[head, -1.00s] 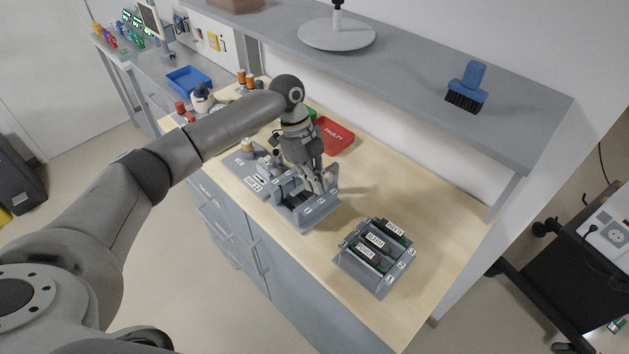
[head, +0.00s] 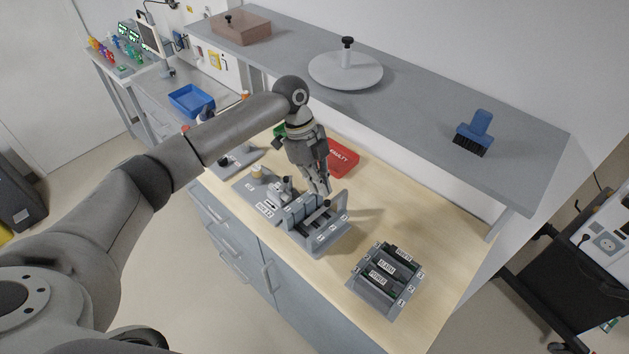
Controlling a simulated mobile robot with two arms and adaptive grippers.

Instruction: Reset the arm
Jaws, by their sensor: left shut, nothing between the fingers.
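My left arm comes in from the left and reaches over the wooden bench. My left gripper (head: 323,186) points down with its fingers together and nothing between them. It is just above and behind a grey slotted fixture (head: 318,228); whether it touches the fixture cannot be told. The fixture has upright plates and a dark bar across it. A second grey rack (head: 385,281) with several labelled dark modules stands at the right front. My right gripper is not in view.
A red tray marked FAULTY (head: 343,158) lies behind the gripper. A grey shelf (head: 415,105) overhangs the bench, carrying a blue brush (head: 475,132), a round white plate (head: 345,71) and a brown box (head: 241,27). Bare wood lies right of the fixture.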

